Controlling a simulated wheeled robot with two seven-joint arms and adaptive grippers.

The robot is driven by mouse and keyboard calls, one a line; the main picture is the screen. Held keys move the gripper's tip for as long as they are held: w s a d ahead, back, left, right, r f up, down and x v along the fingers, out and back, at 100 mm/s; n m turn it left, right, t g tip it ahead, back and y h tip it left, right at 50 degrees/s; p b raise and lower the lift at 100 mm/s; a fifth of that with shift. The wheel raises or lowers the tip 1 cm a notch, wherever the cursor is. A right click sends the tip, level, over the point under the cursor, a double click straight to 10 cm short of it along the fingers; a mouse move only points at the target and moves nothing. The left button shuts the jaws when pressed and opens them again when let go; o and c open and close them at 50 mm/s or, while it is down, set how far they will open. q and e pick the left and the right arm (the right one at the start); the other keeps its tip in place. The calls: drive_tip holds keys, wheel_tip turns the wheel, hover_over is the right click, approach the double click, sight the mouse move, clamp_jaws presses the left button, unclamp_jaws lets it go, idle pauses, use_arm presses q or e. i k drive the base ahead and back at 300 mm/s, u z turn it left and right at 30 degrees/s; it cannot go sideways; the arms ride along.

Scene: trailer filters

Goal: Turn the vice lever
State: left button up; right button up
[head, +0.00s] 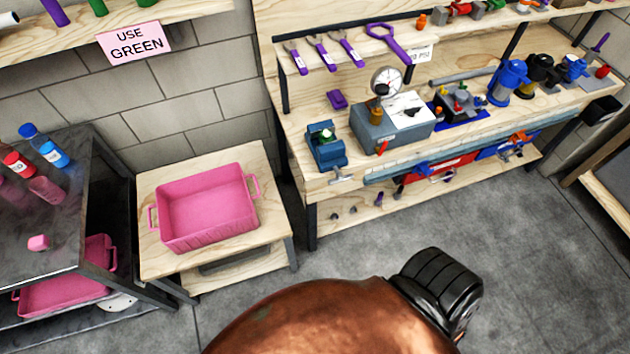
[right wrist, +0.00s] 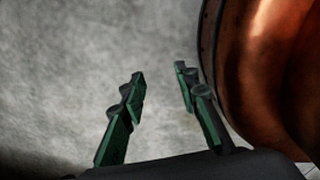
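A small blue vice (head: 325,148) stands at the left front corner of the wooden workbench (head: 350,185). Its grey lever (head: 342,178) sticks out at the bench's front edge, below the vice body. Something small and green shows at the top of the vice. My right gripper (right wrist: 160,82) shows only in the right wrist view. Its two dark green fingers are apart with nothing between them, over grey floor. Neither gripper shows in the head view, and neither is seen near the vice.
A grey box with a round gauge (head: 386,81) stands right of the vice. A pink bin (head: 205,205) sits on a low wooden table to the left. A dark shelf (head: 75,225) with bottles is farther left. Grey floor (head: 510,260) is open before the bench.

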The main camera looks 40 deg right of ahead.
sight(339, 178)
drive_tip(key=u, duration=0.1)
drive_tip(key=i, duration=0.75)
drive_tip(key=z, duration=2.35)
